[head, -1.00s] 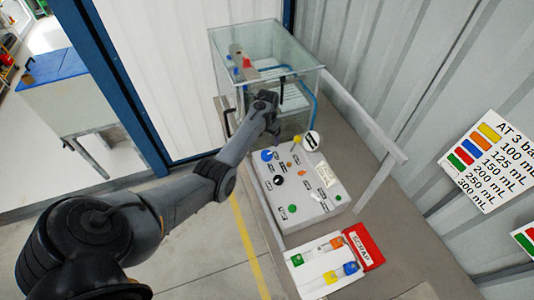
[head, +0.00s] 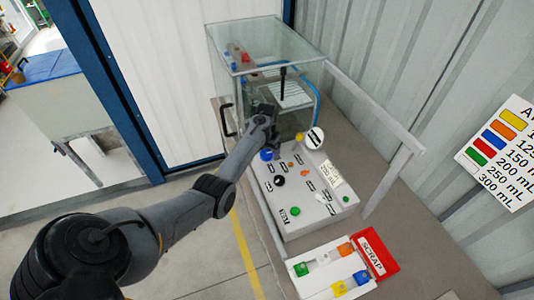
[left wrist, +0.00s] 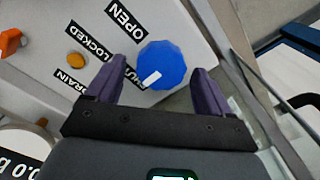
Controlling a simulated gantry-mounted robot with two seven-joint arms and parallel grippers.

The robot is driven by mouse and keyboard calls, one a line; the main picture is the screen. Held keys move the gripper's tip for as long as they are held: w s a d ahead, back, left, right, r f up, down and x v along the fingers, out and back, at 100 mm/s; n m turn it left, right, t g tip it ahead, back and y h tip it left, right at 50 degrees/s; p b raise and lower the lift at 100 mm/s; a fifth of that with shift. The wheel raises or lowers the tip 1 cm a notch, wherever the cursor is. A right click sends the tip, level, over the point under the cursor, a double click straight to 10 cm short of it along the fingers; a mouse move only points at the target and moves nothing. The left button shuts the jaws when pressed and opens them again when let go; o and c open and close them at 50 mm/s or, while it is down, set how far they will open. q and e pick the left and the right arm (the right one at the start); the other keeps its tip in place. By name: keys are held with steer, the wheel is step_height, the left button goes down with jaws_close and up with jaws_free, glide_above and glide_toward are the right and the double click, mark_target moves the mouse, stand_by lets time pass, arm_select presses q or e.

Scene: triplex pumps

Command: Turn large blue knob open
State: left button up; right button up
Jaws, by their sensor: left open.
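The large blue knob (head: 266,155) sits on the far left part of the white control panel (head: 318,208). In the left wrist view the knob (left wrist: 163,62) is faceted, with a white mark on its lower left side toward a label partly hidden by a finger. An OPEN label (left wrist: 125,20) lies up and left of it. My left gripper (left wrist: 159,70) is open, its purple fingers on either side of the knob. I cannot tell whether they touch it. In the head view my left gripper (head: 270,142) is small and partly hidden by its wrist. My right gripper is not in view.
A glass tank (head: 262,65) stands behind the panel. A black knob (head: 279,180), a green button (head: 295,211) and a white round gauge (head: 315,137) are on the panel. A red SCRAP bin (head: 378,252) and a tray of coloured pieces are in front. A rail runs along the right.

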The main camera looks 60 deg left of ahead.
arm_select(q)
steer(key=c, duration=1)
steer(key=shift+c, duration=0.2)
